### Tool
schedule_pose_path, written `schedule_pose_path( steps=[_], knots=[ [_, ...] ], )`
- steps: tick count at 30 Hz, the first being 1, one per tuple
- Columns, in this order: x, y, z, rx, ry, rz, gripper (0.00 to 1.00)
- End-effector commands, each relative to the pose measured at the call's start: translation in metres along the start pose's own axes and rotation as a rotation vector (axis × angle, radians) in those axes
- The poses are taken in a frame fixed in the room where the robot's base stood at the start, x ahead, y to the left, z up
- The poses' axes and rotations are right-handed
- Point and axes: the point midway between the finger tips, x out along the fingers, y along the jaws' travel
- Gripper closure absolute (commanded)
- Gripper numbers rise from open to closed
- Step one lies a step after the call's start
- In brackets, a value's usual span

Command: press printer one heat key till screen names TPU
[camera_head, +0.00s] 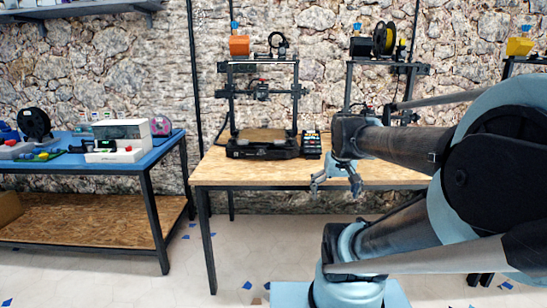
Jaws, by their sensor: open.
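A black open-frame 3D printer (263,100) stands on the wooden-topped table, left of my arm. An orange block (239,45) sits on its top left. A small dark control panel (312,145) with a screen and keys stands at the printer's right. Its screen text is too small to read. My gripper (337,182) is open and empty at the table's front edge, right of and below the panel, apart from it. The pictures show no printer numbers.
The table (215,170) has bare wood at its left front. A blue-topped bench (80,164) with a white machine (121,136) and spools stands at the left. A third printer with a yellow block (519,46) shows at the far right.

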Motion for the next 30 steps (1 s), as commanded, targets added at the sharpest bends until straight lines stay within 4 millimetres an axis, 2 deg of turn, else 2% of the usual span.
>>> schedule_pose_path(
  steps=[1,3,6,9,13,20,27,30],
  knots=[
    [0.009,0.000,0.020,0.000,-0.015,0.000,0.00],
    [0.021,-0.001,0.042,-0.001,-0.035,0.000,0.00],
    [0.033,-0.001,0.067,-0.002,-0.060,0.000,0.00],
    [0.042,-0.008,0.083,-0.005,-0.075,0.001,0.00],
    [0.046,-0.008,0.091,-0.006,-0.084,0.000,0.00],
    [0.046,-0.008,0.092,-0.005,-0.084,0.000,0.02],
    [0.046,-0.007,0.091,-0.004,-0.084,0.000,0.57],
    [0.053,-0.007,0.084,-0.004,-0.095,0.000,0.79]
  ],
)
